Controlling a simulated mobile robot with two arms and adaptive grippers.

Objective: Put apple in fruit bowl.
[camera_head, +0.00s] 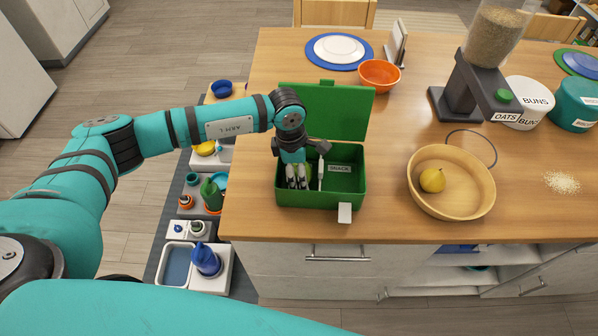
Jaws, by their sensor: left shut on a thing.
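My left gripper (298,178) points down into an open green box (345,192) marked SNACK, its fingers below the rim. A wooden fruit bowl (478,196) stands on the table to the right of the box. My right gripper is not in view.
The box lid (345,110) stands upright behind the gripper. An orange bowl (379,74) and a blue-rimmed plate (340,48) are farther back. A dark grey dispenser (462,92) stands behind the fruit bowl. The tabletop between box and fruit bowl is clear.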

